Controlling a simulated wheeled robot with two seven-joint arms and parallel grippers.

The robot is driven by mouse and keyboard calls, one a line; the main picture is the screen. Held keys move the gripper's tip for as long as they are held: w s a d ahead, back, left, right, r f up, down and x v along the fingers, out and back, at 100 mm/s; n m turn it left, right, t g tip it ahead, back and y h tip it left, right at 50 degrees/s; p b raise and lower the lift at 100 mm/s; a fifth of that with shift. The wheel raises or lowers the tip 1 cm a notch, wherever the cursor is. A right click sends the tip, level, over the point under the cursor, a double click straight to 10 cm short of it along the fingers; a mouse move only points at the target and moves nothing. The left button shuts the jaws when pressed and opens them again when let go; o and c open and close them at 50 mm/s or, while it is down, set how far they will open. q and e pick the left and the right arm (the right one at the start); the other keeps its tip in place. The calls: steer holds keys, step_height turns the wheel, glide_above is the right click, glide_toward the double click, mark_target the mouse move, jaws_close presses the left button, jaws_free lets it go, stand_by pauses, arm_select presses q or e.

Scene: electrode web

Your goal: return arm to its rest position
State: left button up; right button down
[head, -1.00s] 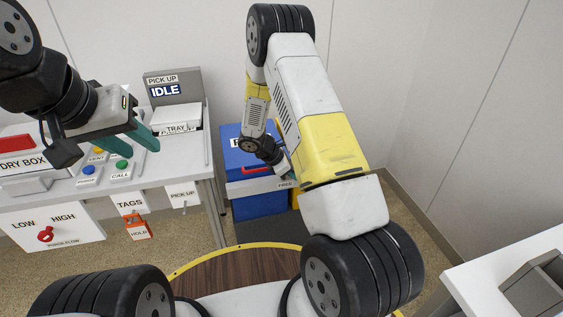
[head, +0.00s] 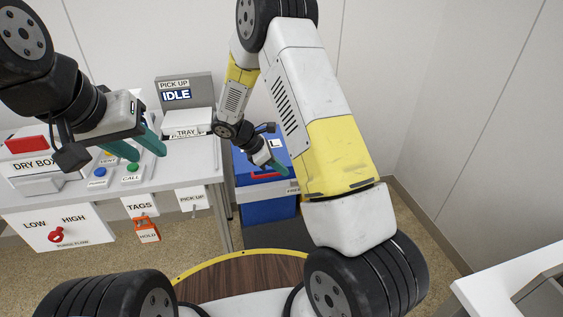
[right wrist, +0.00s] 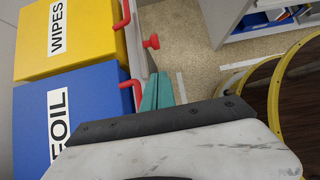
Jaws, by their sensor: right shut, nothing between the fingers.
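My right gripper (head: 280,168) hangs in front of the blue bin at the right end of the table, with its teal fingers together and empty. The right wrist view shows the same teal fingers (right wrist: 157,92) side by side with nothing between them. My left gripper (head: 150,146) is over the table's control panel at the left, its teal fingers pointing down and right. A gap shows between the left fingers, and I see nothing held in them. My right arm's upper link crosses the middle of the head view.
A blue bin labelled FOIL (right wrist: 90,105) with a red handle stands beside a yellow WIPES bin (right wrist: 85,35). The white table (head: 190,160) carries a dry box (head: 35,168), buttons and a tray (head: 188,124). An orange HOLD tag (head: 147,229) hangs in front. Another white table (head: 500,285) is at the right.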

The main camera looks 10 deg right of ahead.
steer(key=shift+a+r, duration=0.4)
steer(key=shift+r, duration=0.1)
steer(key=s+r+m+t+y, duration=0.6)
steer(key=s+r+m+y, duration=0.3)
steer(key=s+r+m, duration=0.8)
steer(key=s+r, duration=0.7)
steer(key=r, duration=0.4)
steer(key=shift+s+m+y, duration=0.15)
steer(key=shift+m+y, duration=0.15)
steer(key=shift+m, duration=0.1)
